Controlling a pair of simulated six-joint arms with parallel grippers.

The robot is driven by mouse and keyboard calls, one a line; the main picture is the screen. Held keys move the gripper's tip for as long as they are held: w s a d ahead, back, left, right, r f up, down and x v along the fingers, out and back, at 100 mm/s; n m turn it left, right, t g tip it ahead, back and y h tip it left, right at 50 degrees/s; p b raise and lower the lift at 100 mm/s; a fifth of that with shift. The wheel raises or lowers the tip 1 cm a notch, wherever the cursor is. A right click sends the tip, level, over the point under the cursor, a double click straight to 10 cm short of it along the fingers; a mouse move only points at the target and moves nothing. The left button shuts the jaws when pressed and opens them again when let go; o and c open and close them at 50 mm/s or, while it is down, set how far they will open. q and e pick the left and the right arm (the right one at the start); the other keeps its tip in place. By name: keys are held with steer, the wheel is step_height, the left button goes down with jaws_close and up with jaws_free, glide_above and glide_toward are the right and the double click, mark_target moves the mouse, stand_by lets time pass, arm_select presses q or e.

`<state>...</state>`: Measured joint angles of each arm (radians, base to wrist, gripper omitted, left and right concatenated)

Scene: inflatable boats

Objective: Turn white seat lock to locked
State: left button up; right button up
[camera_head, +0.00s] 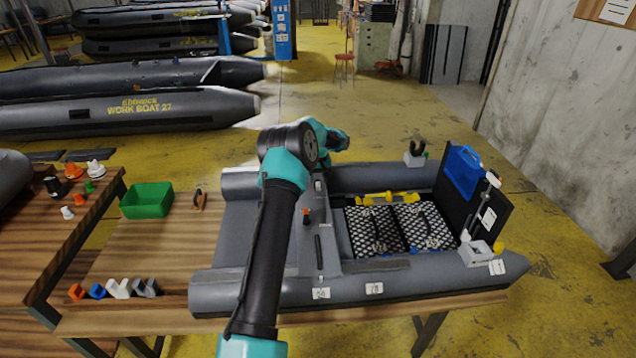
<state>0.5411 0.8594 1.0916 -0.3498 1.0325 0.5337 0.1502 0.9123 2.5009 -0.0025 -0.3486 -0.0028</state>
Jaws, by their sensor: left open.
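The grey inflatable boat (430,283) lies on the wooden table. A grey bench seat (312,255) crosses it. I cannot clearly make out the white seat lock or its setting; white tags (374,288) show on the near tube, and a small orange-and-black part (306,214) sits near the seat. My left arm rises from the bottom and bends over the boat's left part. My left gripper (318,188) is small and partly hidden by my own arm; it is open above the seat's far end, with nothing seen in it. My right gripper is out of view.
A green bin (147,201) stands on the table at left. Several coloured brackets (118,288) lie at the front left, and coloured valve caps (95,168) on the side table. Bare wood lies left of the boat.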

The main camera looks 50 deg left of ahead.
mark_target(318, 182)
arm_select(q)
step_height(318, 182, up, 15)
steer(key=shift+r, duration=0.2)
stand_by(0.6)
